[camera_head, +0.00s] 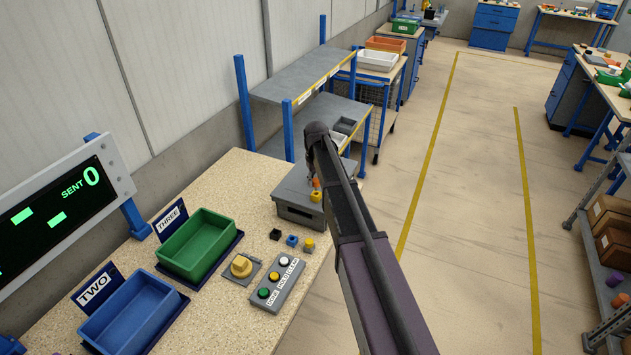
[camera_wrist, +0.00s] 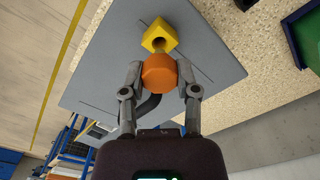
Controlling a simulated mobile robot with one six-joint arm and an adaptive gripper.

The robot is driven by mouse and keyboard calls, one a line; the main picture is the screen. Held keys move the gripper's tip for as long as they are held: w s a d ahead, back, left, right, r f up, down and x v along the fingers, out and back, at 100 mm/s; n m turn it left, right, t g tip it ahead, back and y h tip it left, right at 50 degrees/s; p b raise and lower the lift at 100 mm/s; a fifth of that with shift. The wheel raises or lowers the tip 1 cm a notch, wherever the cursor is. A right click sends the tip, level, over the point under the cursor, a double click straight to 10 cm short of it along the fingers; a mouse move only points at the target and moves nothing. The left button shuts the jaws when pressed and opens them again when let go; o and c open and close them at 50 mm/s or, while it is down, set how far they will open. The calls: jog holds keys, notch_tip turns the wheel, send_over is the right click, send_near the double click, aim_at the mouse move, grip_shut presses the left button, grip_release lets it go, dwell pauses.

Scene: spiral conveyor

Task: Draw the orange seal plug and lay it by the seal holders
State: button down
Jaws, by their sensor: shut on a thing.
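The orange seal plug (camera_wrist: 158,73) is between my gripper's (camera_wrist: 160,80) two fingers in the wrist view, and the fingers are shut on it. A yellow block (camera_wrist: 160,36) with a round opening lies just beyond the plug, over the grey top. I cannot tell whether the plug touches it. In the head view the orange plug (camera_head: 316,183) and the yellow block (camera_head: 316,196) show small at the grey box (camera_head: 300,215), where my arm hides most of my gripper. Small black (camera_head: 275,234), blue (camera_head: 292,240) and yellow-topped (camera_head: 309,245) pieces stand nearby; they may be the seal holders.
A button box (camera_head: 275,284) and a yellow knob (camera_head: 241,266) stand on the speckled bench. Green (camera_head: 197,243) and blue (camera_head: 131,312) trays lie to the left. A blue-post shelf (camera_head: 290,88) stands behind the grey box. Bare bench surrounds the small pieces.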

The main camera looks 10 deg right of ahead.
aim_at(316, 180)
jog(key=shift+r, duration=0.1)
dwell(0.4)
jog(key=shift+r+p, duration=1.95)
jog(key=shift+p, duration=0.05)
jog(key=shift+f, duration=0.1)
